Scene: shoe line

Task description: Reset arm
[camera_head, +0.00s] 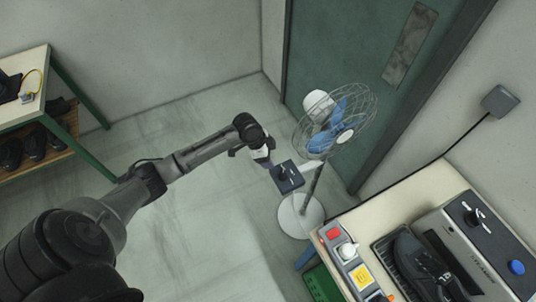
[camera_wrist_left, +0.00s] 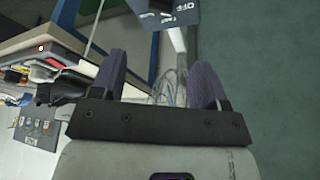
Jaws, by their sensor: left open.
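My left arm reaches from the lower left in the head view to the middle of the room. Its gripper (camera_head: 266,158) is beside the dark control box (camera_head: 287,177) of a standing fan (camera_head: 336,122). In the left wrist view the two purple-grey fingers (camera_wrist_left: 158,82) stand wide apart with nothing held between them. The control box (camera_wrist_left: 165,12), with OFF lettering, is beyond the fingertips at the top. I cannot tell from the views whether the gripper touches the box. My right gripper is in neither view.
A worktable (camera_head: 413,202) at the right holds a black shoe (camera_head: 425,268), a machine with a blue button (camera_head: 516,267) and a switch panel. A table with a shoe rack (camera_head: 40,140) stands at the left. A green door (camera_head: 385,60) is behind the fan. The floor between is clear.

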